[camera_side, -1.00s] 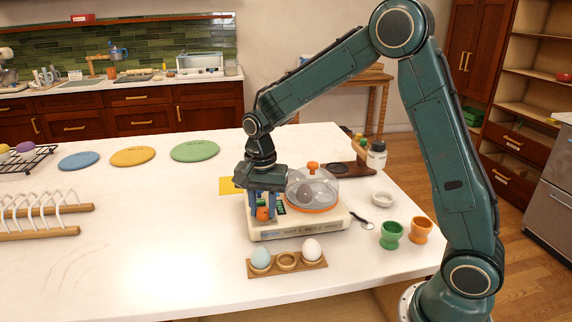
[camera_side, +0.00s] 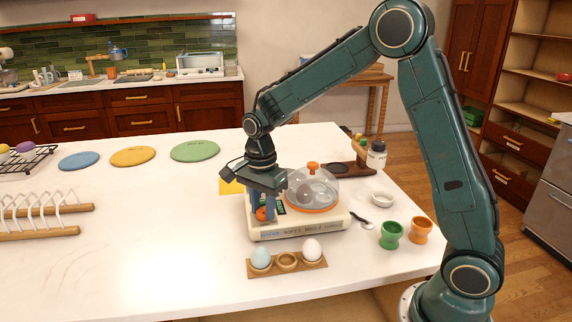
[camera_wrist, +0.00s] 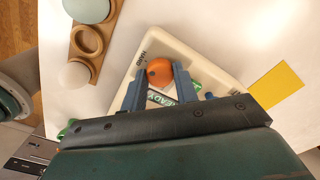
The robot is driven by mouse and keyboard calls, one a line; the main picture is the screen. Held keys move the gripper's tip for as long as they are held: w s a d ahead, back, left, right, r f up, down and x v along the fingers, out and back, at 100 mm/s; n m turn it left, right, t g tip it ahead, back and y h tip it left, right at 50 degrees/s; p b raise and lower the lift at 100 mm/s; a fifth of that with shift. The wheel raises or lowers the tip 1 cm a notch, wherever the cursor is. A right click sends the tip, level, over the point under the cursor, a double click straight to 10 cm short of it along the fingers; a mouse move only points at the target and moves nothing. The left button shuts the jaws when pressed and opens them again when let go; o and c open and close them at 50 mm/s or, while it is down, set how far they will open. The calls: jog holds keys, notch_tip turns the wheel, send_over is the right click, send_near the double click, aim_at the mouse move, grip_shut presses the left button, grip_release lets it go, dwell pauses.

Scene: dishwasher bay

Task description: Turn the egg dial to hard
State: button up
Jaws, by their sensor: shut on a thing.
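The egg cooker (camera_side: 300,228) is a cream box on the white table, with a clear dome (camera_side: 318,190) on an orange ring covering an egg. Its orange dial (camera_side: 263,214) is at the left end of the top. My gripper (camera_side: 264,212) points down over the dial and is shut on it. In the wrist view the orange dial (camera_wrist: 159,72) sits between my two fingers (camera_wrist: 157,88), with a dark mark on its left side. The label "HARD" is partly readable on the casing left of the dial, and "READY" shows near my fingers.
A wooden egg holder (camera_side: 287,261) with a blue egg and a white egg stands in front of the cooker. Green (camera_side: 391,235) and orange (camera_side: 421,230) egg cups and a spoon (camera_side: 361,222) lie to its right. A yellow card (camera_side: 230,186) lies behind it. The table's left middle is clear.

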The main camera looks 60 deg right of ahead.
aim_at(263, 210)
jog(key=o, duration=1)
jog(key=shift+c, duration=0.2)
jog(key=shift+r, duration=0.15)
notch_tip(263, 210, up, 14)
jog(key=shift+f, duration=0.2)
jog(key=s+n+t, duration=0.5)
jog(key=s+n, duration=1.3)
jog(key=s, duration=0.6)
jog(key=shift+s+a+r+t, duration=0.3)
jog(key=shift+a, duration=0.1)
